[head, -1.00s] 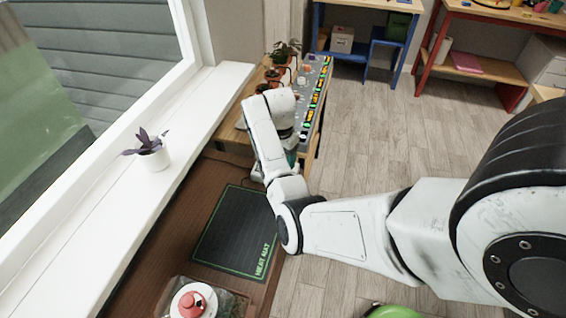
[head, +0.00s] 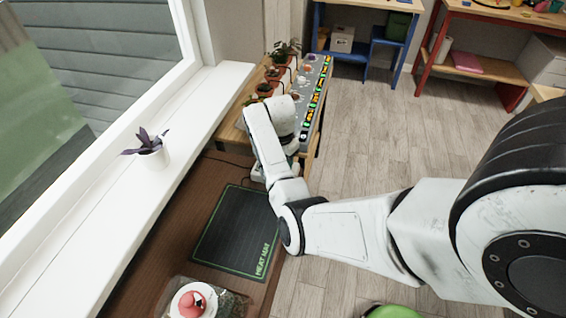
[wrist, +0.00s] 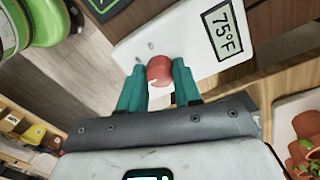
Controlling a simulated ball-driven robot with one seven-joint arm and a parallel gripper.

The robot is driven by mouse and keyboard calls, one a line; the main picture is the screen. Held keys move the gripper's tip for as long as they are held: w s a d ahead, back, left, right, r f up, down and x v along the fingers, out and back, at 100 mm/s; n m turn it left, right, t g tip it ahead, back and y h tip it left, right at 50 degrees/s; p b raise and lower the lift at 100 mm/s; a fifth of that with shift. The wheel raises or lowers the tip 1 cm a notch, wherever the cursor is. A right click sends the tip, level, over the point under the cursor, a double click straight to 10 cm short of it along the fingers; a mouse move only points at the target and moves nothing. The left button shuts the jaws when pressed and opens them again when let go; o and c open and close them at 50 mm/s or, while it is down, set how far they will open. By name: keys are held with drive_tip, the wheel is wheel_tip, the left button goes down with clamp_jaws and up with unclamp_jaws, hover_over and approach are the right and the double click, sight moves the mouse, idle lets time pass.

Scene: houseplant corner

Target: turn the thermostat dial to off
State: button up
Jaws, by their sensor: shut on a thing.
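The thermostat (wrist: 195,45) is a white panel with a display reading 75°F, seen tilted in the wrist view. Its round red dial (wrist: 159,71) sits between the two teal fingers of my gripper (wrist: 159,67). The gripper is shut on the dial, one finger on each side. Small grey marks show on the panel near the dial, but I cannot read them or tell which way the dial points. In the head view my arm hides the gripper and the dial.
Potted plants and a grey panel with lit displays (head: 313,92) stand on the wooden bench beyond my arm. A dark heat mat (head: 237,232) lies nearer. Floor (head: 375,140) to the right is clear.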

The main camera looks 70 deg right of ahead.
drive_tip(key=shift+c, duration=1.2)
drive_tip(key=n+p, duration=0.2)
drive_tip(key=shift+r+n, duration=0.2)
drive_tip(key=shift+n, duration=0.2)
drive_tip(key=n+p, duration=0.2)
drive_tip(key=n, duration=0.1)
drive_tip(key=shift+n, duration=0.3)
drive_tip(key=n+p, duration=0.1)
drive_tip(key=n, duration=0.2)
drive_tip(key=shift+s+n+p, duration=0.1)
drive_tip(key=shift+n+p, duration=0.2)
drive_tip(key=n+p, duration=0.1)
drive_tip(key=n, duration=0.4)
drive_tip(key=shift+f+h+p, duration=0.1)
drive_tip(key=shift+h+p, duration=0.2)
drive_tip(key=shift+p, duration=0.05)
drive_tip(key=shift+n+p, duration=0.55)
drive_tip(key=shift+n, duration=1.95)
